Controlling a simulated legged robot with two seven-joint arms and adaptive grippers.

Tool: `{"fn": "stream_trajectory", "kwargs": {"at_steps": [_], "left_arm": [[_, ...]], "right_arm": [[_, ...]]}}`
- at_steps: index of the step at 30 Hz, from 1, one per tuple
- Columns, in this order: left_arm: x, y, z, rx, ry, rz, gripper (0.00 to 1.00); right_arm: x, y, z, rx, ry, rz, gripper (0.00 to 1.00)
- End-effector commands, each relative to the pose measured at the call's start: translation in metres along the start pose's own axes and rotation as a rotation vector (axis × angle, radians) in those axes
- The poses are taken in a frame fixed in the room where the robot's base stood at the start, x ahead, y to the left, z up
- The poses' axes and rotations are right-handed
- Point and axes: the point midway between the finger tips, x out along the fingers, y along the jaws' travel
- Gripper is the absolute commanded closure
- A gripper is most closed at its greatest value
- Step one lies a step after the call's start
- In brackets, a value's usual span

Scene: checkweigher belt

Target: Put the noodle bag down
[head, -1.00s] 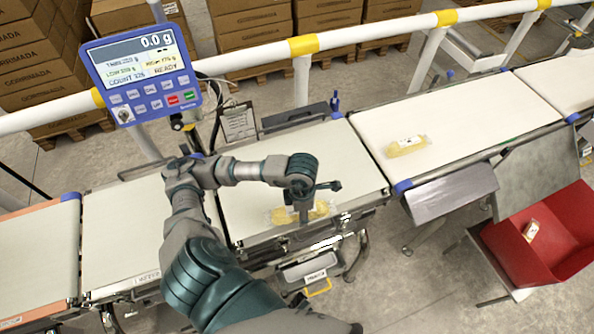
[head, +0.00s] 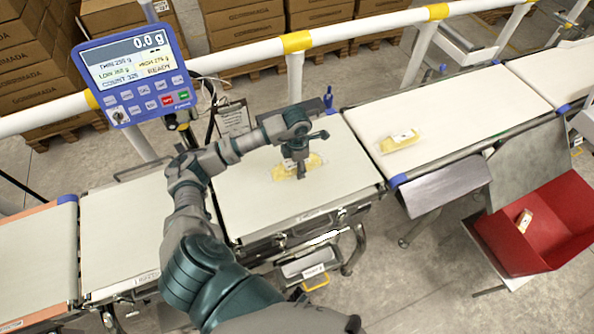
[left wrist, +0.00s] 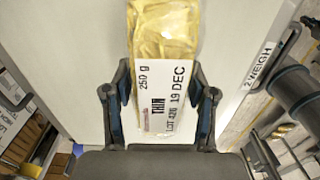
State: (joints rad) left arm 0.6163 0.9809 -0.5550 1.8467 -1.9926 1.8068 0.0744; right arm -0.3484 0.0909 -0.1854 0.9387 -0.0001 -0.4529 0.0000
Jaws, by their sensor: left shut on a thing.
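The noodle bag (head: 284,173) is a clear pack of yellow noodles over the middle weigh belt (head: 258,208). My left gripper (head: 300,172) is above it, pointing down, and shut on it. In the left wrist view the bag (left wrist: 163,32) reaches away from me, its white label marked 250 g, THIN and 19 DEC. The two fingers of my left gripper (left wrist: 165,100) stand on either side of the label end. I cannot tell whether the bag touches the belt. My right gripper is not in view.
The blue display (head: 138,75) reads 0.0 g. Another noodle bag (head: 400,141) lies on the right belt (head: 455,105). A red bin (head: 560,215) at the right holds a pack (head: 524,220). A white rail with yellow bands runs behind the belts. The left belt (head: 125,235) is clear.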

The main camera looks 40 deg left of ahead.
Motion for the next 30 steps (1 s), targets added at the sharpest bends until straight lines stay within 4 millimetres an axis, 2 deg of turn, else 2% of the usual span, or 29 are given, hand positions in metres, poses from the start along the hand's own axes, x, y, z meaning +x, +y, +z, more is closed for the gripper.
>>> {"fn": "stream_trajectory", "kwargs": {"at_steps": [7, 16, 17, 18, 20, 30], "left_arm": [[0.032, 0.0, 0.0, 0.0, 0.001, -0.002, 0.9], [0.035, 0.0, 0.0, 0.0, 0.0, 0.001, 0.9], [0.035, 0.0, 0.0, 0.001, 0.001, 0.0, 0.41], [0.035, 0.0, 0.0, 0.001, 0.001, 0.0, 0.31], [0.035, 0.0, 0.0, 0.001, 0.001, 0.0, 0.19], [0.034, 0.0, 0.0, 0.001, 0.0, 0.0, 0.19]], "right_arm": [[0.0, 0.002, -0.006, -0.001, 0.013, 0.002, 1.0], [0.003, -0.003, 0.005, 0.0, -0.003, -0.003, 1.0], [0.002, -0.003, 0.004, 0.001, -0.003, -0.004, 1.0], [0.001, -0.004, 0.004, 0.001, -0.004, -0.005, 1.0], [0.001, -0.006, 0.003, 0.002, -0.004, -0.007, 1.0], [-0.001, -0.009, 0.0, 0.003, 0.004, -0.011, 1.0]]}}
